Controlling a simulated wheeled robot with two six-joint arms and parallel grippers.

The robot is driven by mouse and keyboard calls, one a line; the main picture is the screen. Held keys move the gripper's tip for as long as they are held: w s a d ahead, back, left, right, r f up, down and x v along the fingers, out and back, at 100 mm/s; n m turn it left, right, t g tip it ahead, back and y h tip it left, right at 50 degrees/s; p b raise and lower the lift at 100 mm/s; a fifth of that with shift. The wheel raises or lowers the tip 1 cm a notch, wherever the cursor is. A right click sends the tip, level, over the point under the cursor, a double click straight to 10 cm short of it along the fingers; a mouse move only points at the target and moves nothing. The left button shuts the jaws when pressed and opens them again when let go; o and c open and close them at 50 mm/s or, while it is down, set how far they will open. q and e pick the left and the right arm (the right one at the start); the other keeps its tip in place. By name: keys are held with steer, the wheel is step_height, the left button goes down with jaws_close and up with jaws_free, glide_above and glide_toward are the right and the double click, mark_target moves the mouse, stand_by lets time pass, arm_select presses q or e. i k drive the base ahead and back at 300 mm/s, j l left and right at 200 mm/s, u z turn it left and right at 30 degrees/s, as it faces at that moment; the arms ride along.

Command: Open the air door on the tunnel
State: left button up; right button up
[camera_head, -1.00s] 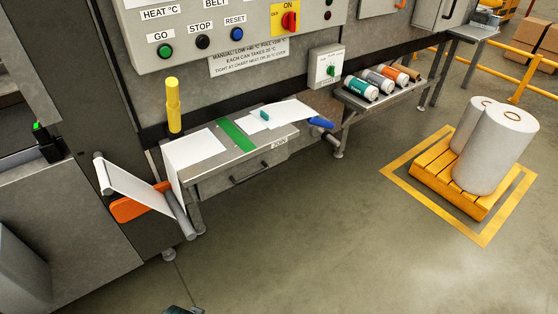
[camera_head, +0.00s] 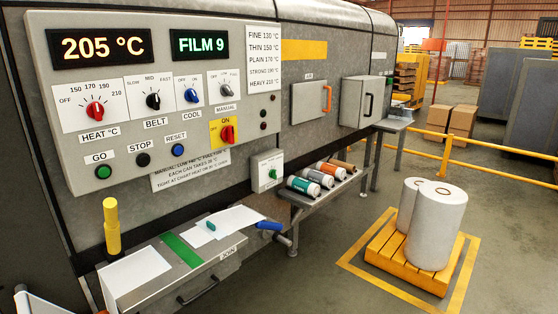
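The air door (camera_head: 306,103) is a grey square panel on the tunnel's side, right of the control panel, with a small label above it that seems to read "AIR". Its upright orange handle (camera_head: 327,98) is on the panel's right side. The door looks shut, flush with the tunnel wall (camera_head: 345,50). Neither of my grippers shows in the head view.
Right of the air door is a grey box with a black handle (camera_head: 368,105). Below is a shelf with several rolls (camera_head: 303,186). A bench (camera_head: 190,270) stands at front left. White film rolls (camera_head: 432,220) stand on a yellow pallet (camera_head: 385,245). The floor between is clear.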

mark_target(308, 99)
steer(key=i+l+z, duration=0.1)
steer(key=i+l, duration=0.4)
steer(key=i, duration=0.25)
steer(key=i+l+z, duration=0.15)
steer(key=i, duration=0.25)
steer(key=l, duration=0.1)
